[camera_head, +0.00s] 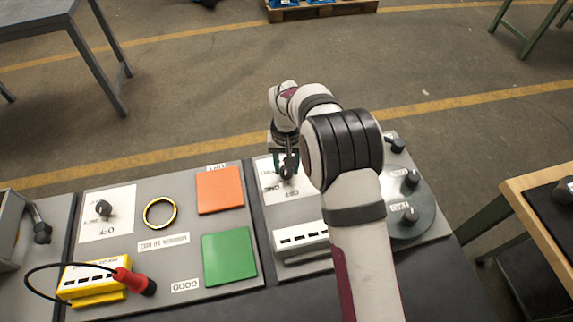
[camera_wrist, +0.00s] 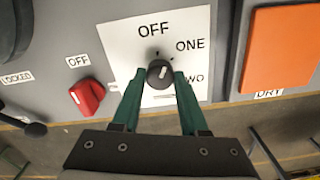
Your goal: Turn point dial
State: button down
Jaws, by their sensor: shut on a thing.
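The point dial is a small black knob (camera_wrist: 160,73) with a pale pointer mark, on a white plate (camera_wrist: 190,33) printed OFF, ONE and TWO. The mark points roughly up toward the short tick lines, between OFF and ONE; its exact setting is hard to tell. My gripper (camera_wrist: 159,77) has its green fingers on either side of the knob and is shut on it. In the head view, my gripper (camera_head: 285,158) reaches down onto the dial (camera_head: 287,174), which is partly hidden by the fingers.
A red knob (camera_wrist: 87,97) beside another OFF label and a black lever (camera_wrist: 35,130) are left of the dial. An orange pad (camera_wrist: 280,50) is right. In the head view, a green pad (camera_head: 229,256) and yellow ring (camera_head: 160,212) lie on the neighbouring panel.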

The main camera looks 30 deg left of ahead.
jog(key=m, duration=0.5)
jog(key=shift+m, duration=0.4)
dwell(0.4)
jog(key=shift+c, duration=2.2)
grip_release()
notch_tip(320, 180, up, 16)
